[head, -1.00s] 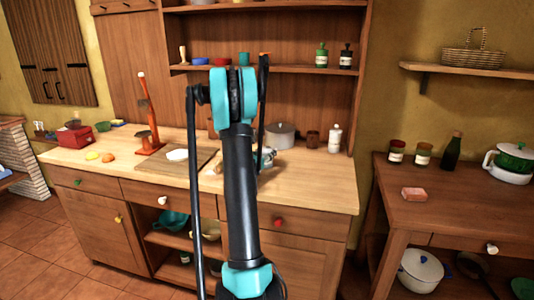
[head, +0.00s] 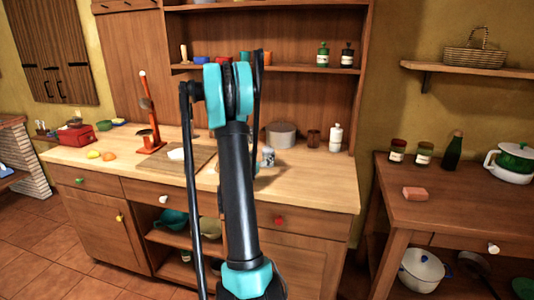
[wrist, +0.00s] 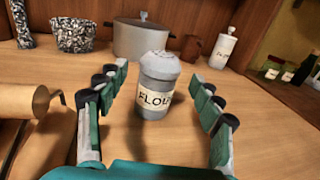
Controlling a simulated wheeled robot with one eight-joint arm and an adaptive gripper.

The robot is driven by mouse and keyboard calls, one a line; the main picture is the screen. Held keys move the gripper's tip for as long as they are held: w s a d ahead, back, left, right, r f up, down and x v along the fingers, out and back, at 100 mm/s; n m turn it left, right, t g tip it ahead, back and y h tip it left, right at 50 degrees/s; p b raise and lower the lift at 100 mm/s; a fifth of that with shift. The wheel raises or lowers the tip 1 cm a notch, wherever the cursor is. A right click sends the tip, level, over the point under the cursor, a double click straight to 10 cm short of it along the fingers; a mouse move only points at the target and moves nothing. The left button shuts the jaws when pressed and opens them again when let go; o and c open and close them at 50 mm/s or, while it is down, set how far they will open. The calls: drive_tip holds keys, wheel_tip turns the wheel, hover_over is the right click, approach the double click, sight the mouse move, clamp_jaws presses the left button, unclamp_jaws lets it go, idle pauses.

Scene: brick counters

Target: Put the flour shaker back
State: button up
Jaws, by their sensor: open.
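The flour shaker (wrist: 157,88) is a grey metal can with a domed lid and a label reading "FLOUR". In the wrist view it stands upright on the wooden counter, ahead of and between the fingers of my gripper (wrist: 160,95). The fingers are spread wide and I see no contact with it.
Behind the shaker stand a grey lidded pot (wrist: 143,40), a small brown mug (wrist: 192,47) and a white bottle (wrist: 224,48). A speckled bowl (wrist: 73,35) is at the back left. The counter's right front (head: 318,190) is clear.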

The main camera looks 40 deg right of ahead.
drive_tip(key=v, duration=0.7)
drive_tip(key=w+a+r+n+t+y, duration=0.3)
drive_tip(key=a+r+n+t+y, duration=0.15)
drive_tip(key=a+n, duration=0.5)
drive_tip(key=w+a+r+n+t+y, duration=0.3)
drive_tip(key=a+r+n+t+y, duration=0.15)
drive_tip(key=a+n, duration=0.45)
drive_tip(key=s+a+f+n+y, duration=0.25)
drive_tip(key=a+n+y, duration=0.35)
drive_tip(key=a+n, duration=0.4)
drive_tip(key=s+a+f+n+g+y, duration=0.4)
drive_tip(key=s+a+f+n+g, duration=0.3)
drive_tip(key=s+f+n, duration=0.5)
drive_tip(key=s+d+f+n+g+h, duration=0.1)
drive_tip(key=s+f+n+g, duration=0.2)
drive_tip(key=s, duration=0.4)
drive_tip(key=s+d+f+n+g+h, duration=0.1)
drive_tip(key=s+f+n+g+h, duration=0.1)
drive_tip(key=s, duration=0.5)
drive_tip(key=f+n+g, duration=0.1)
drive_tip(key=f+n, duration=0.1)
drive_tip(key=n, duration=0.1)
drive_tip(key=shift+s+d, duration=0.2)
drive_tip(key=shift+d, duration=0.15)
